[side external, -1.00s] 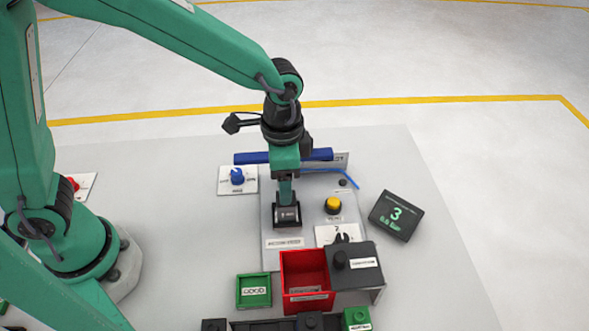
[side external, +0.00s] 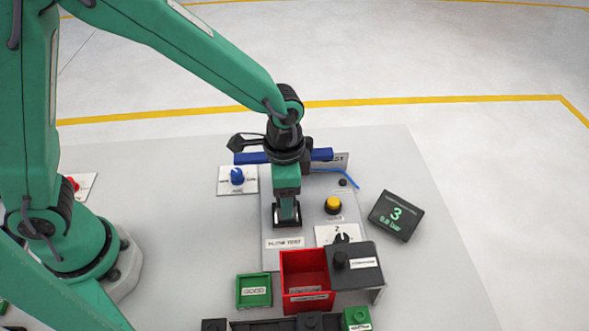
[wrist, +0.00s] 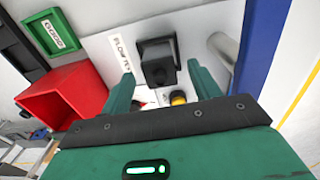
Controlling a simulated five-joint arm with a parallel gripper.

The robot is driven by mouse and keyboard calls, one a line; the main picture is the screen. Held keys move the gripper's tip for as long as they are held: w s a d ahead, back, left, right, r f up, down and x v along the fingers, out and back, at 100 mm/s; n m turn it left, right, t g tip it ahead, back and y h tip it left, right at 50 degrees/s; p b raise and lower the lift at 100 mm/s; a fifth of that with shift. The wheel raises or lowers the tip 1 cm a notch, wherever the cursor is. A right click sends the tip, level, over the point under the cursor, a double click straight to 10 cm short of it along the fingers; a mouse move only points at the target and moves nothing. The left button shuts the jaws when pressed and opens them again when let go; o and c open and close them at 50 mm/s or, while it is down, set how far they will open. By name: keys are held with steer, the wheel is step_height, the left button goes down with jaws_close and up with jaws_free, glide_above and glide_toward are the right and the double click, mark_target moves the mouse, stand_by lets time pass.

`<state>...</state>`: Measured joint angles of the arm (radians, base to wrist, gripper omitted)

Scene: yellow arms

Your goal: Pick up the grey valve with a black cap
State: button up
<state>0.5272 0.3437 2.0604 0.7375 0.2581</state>
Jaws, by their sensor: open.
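A dark block with a black top, which looks like the grey valve with a black cap (wrist: 157,66), sits on the flow test panel (side external: 283,253). It shows between my fingers in the wrist view, a little beyond their tips. In the side external view it is mostly hidden by my gripper (side external: 287,216), which points straight down over it. In the wrist view my gripper (wrist: 163,82) is open, with one green finger to each side of the block and visible gaps. I cannot tell how far down the fingers reach beside it.
The red open bin (side external: 304,270) and black lidded box (side external: 353,267) stand in front. A green GOOD tray (side external: 254,291) is left of them. A yellow button (side external: 333,204) and blue bar (side external: 322,155) are close to my gripper. A display (side external: 396,215) stands right.

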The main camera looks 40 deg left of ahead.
steer(key=shift+f, duration=1.8)
steer(key=shift+c, duration=0.2)
steer(key=c, duration=1.1)
